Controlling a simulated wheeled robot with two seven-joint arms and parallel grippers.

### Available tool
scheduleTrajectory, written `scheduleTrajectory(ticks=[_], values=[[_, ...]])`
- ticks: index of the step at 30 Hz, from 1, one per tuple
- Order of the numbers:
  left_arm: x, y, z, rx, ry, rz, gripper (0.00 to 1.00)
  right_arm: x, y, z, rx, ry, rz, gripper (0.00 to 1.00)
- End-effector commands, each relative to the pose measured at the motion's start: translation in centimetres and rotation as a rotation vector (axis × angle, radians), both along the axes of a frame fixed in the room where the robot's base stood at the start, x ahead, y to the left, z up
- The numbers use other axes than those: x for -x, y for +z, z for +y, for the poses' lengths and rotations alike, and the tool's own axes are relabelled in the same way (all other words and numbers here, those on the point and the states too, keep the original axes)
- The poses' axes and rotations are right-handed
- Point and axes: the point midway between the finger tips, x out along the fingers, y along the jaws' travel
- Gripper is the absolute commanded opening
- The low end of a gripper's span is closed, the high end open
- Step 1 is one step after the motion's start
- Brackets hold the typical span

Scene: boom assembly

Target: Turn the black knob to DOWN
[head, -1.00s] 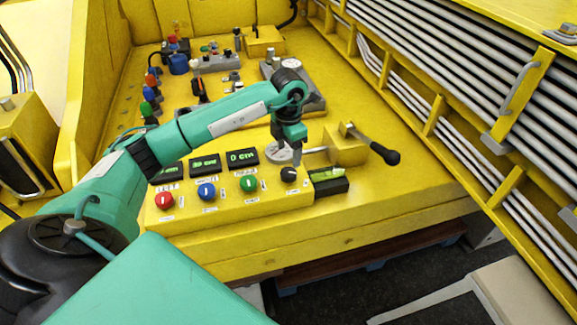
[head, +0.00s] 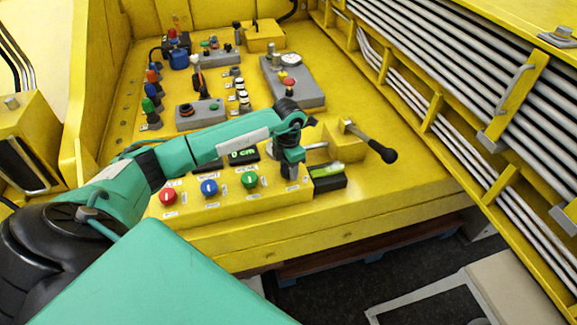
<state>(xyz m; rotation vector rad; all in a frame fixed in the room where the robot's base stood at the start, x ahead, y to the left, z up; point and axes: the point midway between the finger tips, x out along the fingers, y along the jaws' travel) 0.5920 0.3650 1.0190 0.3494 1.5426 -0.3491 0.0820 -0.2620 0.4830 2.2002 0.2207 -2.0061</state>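My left gripper (head: 290,172) points down at the right end of the yellow control box (head: 235,201), where the black knob sits. The fingertips are at the knob, which is hidden behind them. I cannot tell whether the fingers are around it or touching it, or which way it points. Left of the gripper on the same box are a green knob (head: 249,180), a blue knob (head: 209,187) and a red knob (head: 168,196). My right gripper is not in view.
A black box with a green display (head: 328,177) stands close right of the gripper. A lever with a black handle (head: 382,150) sticks out further right. A "0 cm" display (head: 243,156) lies behind the knobs, partly under my arm. Grey switch boxes (head: 296,85) stand further back.

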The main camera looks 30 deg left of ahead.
Motion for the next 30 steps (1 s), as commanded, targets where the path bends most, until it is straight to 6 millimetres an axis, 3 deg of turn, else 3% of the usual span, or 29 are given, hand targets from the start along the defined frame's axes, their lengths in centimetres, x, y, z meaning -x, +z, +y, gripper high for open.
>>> scheduleTrajectory(ticks=[8, 14, 30], values=[[0.0, 0.0, 0.0, -0.001, -0.01, 0.0, 0.22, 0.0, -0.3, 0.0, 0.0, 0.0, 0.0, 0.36], [-0.1, -0.3, 0.1, -0.001, -0.071, -0.003, 0.22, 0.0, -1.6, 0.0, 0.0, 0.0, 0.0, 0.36], [-0.1, -0.5, 0.1, -0.004, -0.526, -0.004, 0.22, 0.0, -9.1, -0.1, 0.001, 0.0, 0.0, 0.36]])
